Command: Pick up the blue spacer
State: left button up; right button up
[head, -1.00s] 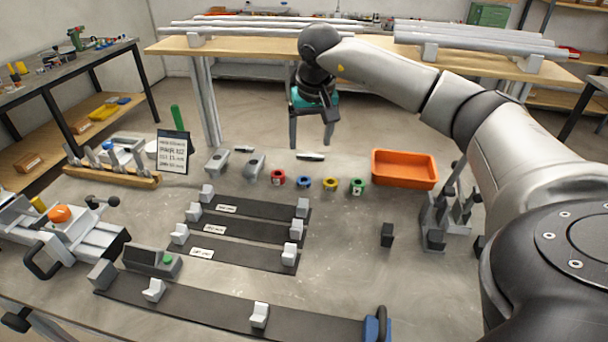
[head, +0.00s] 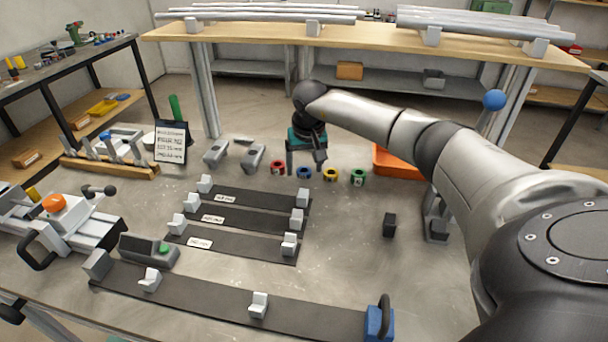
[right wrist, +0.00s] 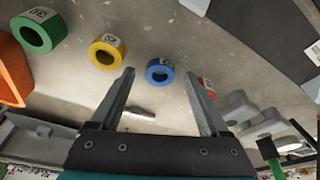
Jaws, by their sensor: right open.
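The blue spacer (head: 304,173) is a small ring on the grey table, in a row between the red spacer (head: 278,168) and the yellow spacer (head: 330,174). My right gripper (head: 305,170) is open and empty, above and close to the blue spacer in the head view. In the right wrist view the blue spacer (right wrist: 159,71) lies beyond the open fingertips (right wrist: 160,74), between them and apart from both. The hole in the ring faces the camera. My left gripper is not in view.
A green spacer (head: 358,177) ends the row at the right. An orange bin (head: 400,164) stands behind my right arm. Dark strips with white blocks (head: 240,220) lie in front. Grey brackets (head: 216,152) stand left of the row.

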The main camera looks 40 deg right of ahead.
jog(key=shift+f, duration=0.25)
jog(key=shift+r, duration=0.1)
grip_shut()
dwell(0.4)
